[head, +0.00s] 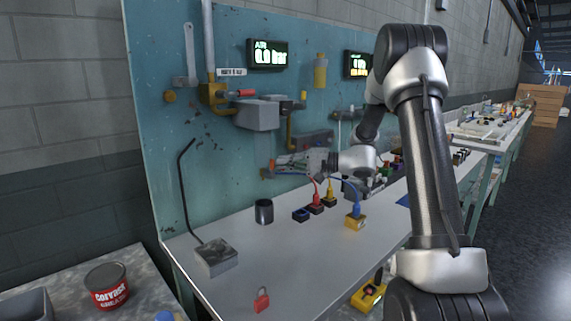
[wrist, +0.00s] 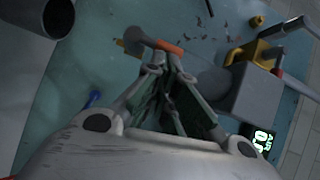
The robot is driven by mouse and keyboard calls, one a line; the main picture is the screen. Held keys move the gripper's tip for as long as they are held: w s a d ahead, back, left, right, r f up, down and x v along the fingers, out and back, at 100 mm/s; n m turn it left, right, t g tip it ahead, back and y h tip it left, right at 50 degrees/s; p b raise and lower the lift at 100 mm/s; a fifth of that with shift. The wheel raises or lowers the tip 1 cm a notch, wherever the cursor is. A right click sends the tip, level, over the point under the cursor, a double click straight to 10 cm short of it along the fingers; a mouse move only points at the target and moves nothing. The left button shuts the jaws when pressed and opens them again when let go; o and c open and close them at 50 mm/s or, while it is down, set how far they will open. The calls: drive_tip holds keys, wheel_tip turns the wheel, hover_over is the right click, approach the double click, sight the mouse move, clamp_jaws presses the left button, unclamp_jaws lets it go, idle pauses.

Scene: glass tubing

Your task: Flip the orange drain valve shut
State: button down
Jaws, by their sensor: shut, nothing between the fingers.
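The orange drain valve handle (wrist: 169,47) shows in the wrist view just beyond my fingertips. It lies roughly in line with a grey cylindrical part (wrist: 139,36) to its left. In the head view the drain valve is small, low on the teal panel, at the left end of my gripper (head: 292,163), and partly hard to make out. My gripper, also in the wrist view (wrist: 167,62), is shut and empty, its tips close to the orange handle. I cannot tell whether they touch it.
A grey box (head: 257,114) and a brass valve with a red handle (head: 245,93) are on the panel above. The air display (head: 267,53) reads 0.0 bar. A dark cup (head: 264,211), coloured plug blocks (head: 315,206) and a lamp-like stand (head: 214,257) occupy the bench below.

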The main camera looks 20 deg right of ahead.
drive_tip(key=shift+s+a+r+n+h, duration=0.1)
drive_tip(key=shift+a+r+n+h, duration=0.15)
drive_tip(key=shift+n+h, duration=0.2)
drive_tip(key=shift+s+a+r+n+g+h, duration=0.15)
drive_tip(key=shift+a+n+h, duration=0.15)
drive_tip(key=shift+n+h, duration=0.15)
drive_tip(key=shift+s+a+r+n+g+h, duration=0.15)
drive_tip(key=shift+a+n+h, duration=0.15)
drive_tip(key=shift+n, duration=0.2)
drive_tip(key=shift+a, duration=0.1)
drive_tip(key=shift+s+a+r, duration=0.15)
drive_tip(key=shift+a, duration=0.2)
idle(1.2)
idle(0.5)
drive_tip(key=w+d+r+v, duration=0.1)
drive_tip(key=w+v, duration=0.1)
drive_tip(key=v, duration=1)
drive_tip(key=shift+d, duration=0.45)
drive_tip(key=shift+s, duration=0.1)
